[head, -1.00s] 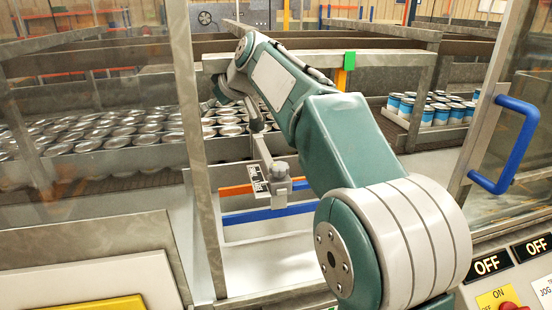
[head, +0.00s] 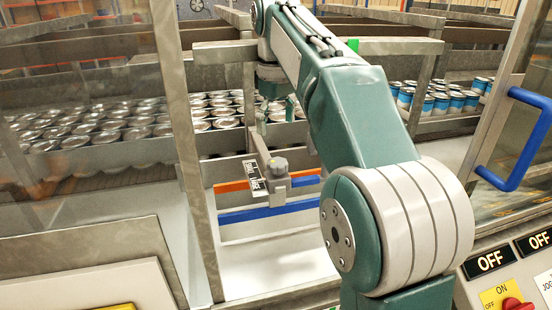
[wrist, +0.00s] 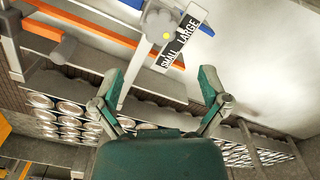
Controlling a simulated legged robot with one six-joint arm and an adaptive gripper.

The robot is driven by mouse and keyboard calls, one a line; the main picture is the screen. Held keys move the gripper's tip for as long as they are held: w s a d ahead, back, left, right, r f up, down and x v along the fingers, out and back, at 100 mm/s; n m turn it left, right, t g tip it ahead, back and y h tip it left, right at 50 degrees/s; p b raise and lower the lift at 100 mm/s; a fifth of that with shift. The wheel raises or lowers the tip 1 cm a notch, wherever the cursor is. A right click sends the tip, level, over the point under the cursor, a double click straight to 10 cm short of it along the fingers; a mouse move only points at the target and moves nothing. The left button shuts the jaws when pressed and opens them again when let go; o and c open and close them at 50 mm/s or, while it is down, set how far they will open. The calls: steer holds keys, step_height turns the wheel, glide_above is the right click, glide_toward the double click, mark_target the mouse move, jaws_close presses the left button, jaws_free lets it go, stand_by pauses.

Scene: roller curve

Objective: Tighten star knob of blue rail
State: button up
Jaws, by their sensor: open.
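The blue rail (head: 270,210) runs across the opening, below and in front of an orange rail (head: 232,185). A grey star knob (head: 277,167) sits on a bracket by the rails, beside a black-and-white SMALL/LARGE label (head: 254,174). In the wrist view the knob (wrist: 160,20) is at top centre, beyond my fingertips, with the label (wrist: 183,40) to its right and the orange rail (wrist: 100,18) to its left. My gripper (wrist: 160,84) is open, its two green fingers apart and nothing held between them. In the head view it hangs above the knob, partly hidden by my arm.
Rows of cans (head: 110,122) stand behind the rails at left, and blue-and-white cans (head: 440,98) at right. A metal post (head: 182,150) and an open door with a blue handle (head: 520,140) flank the opening. White floor lies below the rails.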

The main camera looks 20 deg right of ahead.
mark_target(276, 161)
step_height(276, 161, down, 8)
steer(key=shift+f, duration=0.2)
steer(key=shift+c, duration=0.3)
steer(key=c, duration=1.1)
